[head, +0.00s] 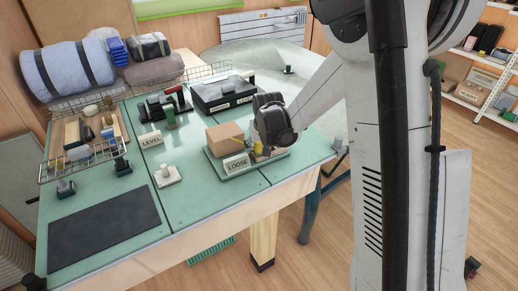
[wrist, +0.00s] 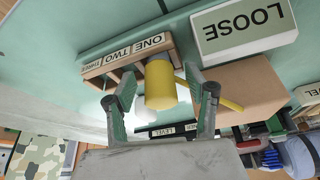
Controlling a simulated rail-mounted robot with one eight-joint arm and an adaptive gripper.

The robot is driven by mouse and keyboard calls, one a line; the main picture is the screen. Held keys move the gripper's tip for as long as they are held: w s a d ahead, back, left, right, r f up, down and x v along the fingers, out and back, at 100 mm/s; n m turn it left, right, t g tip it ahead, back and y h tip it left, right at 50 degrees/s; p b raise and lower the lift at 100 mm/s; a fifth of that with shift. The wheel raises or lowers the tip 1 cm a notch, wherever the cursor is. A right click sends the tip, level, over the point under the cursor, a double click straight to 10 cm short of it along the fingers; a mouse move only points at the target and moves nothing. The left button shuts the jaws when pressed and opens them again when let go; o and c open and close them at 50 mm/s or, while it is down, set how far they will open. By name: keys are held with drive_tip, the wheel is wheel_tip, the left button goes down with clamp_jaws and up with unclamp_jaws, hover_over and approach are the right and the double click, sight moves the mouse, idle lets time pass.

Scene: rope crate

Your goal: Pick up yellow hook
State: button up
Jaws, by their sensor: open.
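The yellow hook (wrist: 160,88) shows in the wrist view as a thick yellow cylinder with a thinner bar reaching right, past my right finger. My gripper (wrist: 159,78) is open, with one finger on each side of the cylinder. I cannot tell whether either finger touches it. In the head view my gripper (head: 262,150) is low over the right side of the tray marked LOOSE (head: 237,164). Only a little yellow of the hook (head: 238,142) shows there; the rest is hidden.
A cardboard box (wrist: 248,84) stands close beside the hook. A wooden rack labelled ONE TWO THREE (wrist: 128,52) is close by in the wrist view.

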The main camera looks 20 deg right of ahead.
clamp_jaws()
idle(0.3)
drive_tip(key=shift+r, duration=0.15)
